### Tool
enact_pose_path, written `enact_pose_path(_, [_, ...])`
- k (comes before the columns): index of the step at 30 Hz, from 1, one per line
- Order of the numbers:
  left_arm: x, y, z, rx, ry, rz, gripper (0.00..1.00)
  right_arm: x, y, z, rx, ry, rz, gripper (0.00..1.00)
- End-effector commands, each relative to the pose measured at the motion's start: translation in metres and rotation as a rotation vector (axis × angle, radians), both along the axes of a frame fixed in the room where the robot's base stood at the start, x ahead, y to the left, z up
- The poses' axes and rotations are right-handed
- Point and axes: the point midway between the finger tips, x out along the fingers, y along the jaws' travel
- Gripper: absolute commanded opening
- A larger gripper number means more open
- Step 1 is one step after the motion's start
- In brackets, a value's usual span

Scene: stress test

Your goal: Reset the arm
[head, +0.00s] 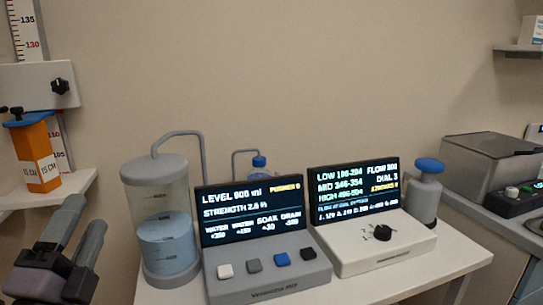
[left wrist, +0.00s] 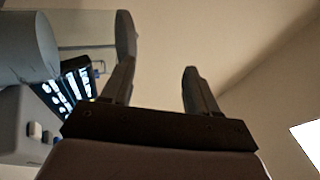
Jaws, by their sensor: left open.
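My left gripper (head: 78,225) comes in at the lower left of the head view, in front of the left shelf and left of the clear tank. Its two dark fingers point up and stand apart, with nothing between them. In the left wrist view the open left gripper (left wrist: 158,85) shows bare wall between its fingers. My right gripper does not show in either view.
A clear tank (head: 165,209) of blue liquid, a button console (head: 270,281) and a dial console (head: 401,239) stand on a white table. An orange block (head: 33,147) sits on the left shelf. A grey-lidded box (head: 492,167) stands at right.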

Motion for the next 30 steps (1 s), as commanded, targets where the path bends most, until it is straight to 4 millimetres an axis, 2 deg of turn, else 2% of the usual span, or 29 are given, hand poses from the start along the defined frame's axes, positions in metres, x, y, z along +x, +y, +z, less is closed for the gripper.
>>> enact_pose_path(1, [0.001,0.013,-0.035,-0.172,0.127,0.027,0.59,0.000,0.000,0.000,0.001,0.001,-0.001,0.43])
enact_pose_path(2, [0.000,0.020,-0.056,-0.270,0.202,0.047,0.59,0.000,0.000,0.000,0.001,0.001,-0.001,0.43])
enact_pose_path(3, [-0.004,0.027,-0.086,-0.398,0.302,0.077,0.59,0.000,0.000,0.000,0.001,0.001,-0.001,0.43])
enact_pose_path(6, [-0.024,0.035,-0.159,-0.690,0.544,0.165,0.59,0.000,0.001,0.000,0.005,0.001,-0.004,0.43])
enact_pose_path(9, [-0.056,0.031,-0.220,-0.923,0.759,0.260,0.59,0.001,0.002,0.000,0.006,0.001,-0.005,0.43])
enact_pose_path(12, [-0.089,0.020,-0.263,-1.093,0.932,0.345,0.59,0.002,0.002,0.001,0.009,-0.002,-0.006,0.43])
enact_pose_path(15, [-0.121,0.007,-0.294,-1.223,1.077,0.422,0.59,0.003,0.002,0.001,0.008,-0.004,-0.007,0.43])
enact_pose_path(18, [-0.152,-0.007,-0.316,-1.331,1.205,0.493,0.59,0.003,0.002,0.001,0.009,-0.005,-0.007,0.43])
enact_pose_path(23, [-0.202,-0.031,-0.340,-1.474,1.404,0.608,0.59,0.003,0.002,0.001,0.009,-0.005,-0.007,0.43])
enact_pose_path(30, [-0.179,-0.037,-0.339,-1.493,1.336,0.496,0.59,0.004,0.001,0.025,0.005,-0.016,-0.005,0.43])
